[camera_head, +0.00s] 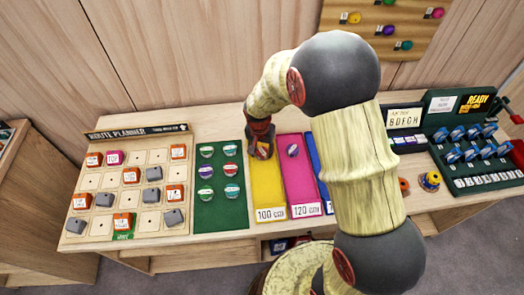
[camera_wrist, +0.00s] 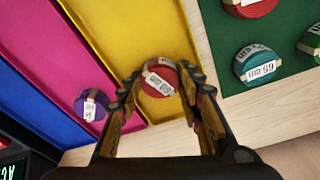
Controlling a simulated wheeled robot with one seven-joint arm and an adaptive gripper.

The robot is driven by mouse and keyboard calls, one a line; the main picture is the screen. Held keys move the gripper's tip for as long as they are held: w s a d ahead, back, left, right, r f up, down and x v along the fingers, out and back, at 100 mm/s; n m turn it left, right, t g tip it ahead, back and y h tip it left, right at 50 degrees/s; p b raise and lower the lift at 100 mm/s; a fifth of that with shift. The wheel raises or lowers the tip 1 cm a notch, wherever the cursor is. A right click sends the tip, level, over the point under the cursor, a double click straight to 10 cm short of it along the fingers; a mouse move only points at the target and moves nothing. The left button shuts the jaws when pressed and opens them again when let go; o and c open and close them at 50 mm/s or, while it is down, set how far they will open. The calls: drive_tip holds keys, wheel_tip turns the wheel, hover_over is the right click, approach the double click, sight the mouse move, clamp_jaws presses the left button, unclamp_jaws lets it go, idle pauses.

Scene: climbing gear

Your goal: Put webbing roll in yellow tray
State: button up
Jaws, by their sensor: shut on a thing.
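The webbing roll (camera_wrist: 160,76) is a red disc with a pale band and a label that seems to read 60 cm. My gripper (camera_wrist: 160,88) is shut on it, with a finger on each side. In the head view, my gripper (camera_head: 262,140) points down over the far part of the yellow tray (camera_head: 269,188), which is labelled 100 cm. The roll shows just below the fingers and is partly hidden there. In the wrist view, the yellow tray (camera_wrist: 120,30) lies under the roll. I cannot tell whether the roll touches its floor.
A pink tray (camera_head: 299,185) labelled 120 cm holds a purple roll (camera_head: 293,151). A blue tray (camera_head: 323,185) is partly behind my arm. Left of the yellow tray, a green panel (camera_head: 221,215) bears several rolls. A route planner board (camera_head: 125,200) lies further left.

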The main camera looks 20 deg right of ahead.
drive_tip(key=o, duration=0.9)
drive_tip(key=shift+f, duration=0.1)
drive_tip(key=shift+c, duration=0.2)
wheel_tip(320, 180, up, 12)
drive_tip(key=s+a+p, duration=0.1)
drive_tip(key=s+p, duration=0.1)
drive_tip(key=p, duration=0.1)
wheel_tip(320, 180, up, 10)
drive_tip(key=n+t, duration=0.1)
drive_tip(key=n, duration=0.1)
hover_over(261, 156)
drive_tip(key=s, duration=0.5)
drive_tip(key=s+r+n+t, duration=0.1)
drive_tip(key=s+r+n, duration=0.1)
drive_tip(key=s+r, duration=0.3)
drive_tip(key=s+d+r+n+t+y, duration=0.1)
drive_tip(key=s+r, duration=0.5)
drive_tip(key=s, duration=0.7)
drive_tip(key=shift+s+n+t, duration=0.35)
drive_tip(key=shift+n+t, duration=0.25)
drive_tip(key=shift+n, duration=0.3)
drive_tip(key=shift+r, duration=0.15)
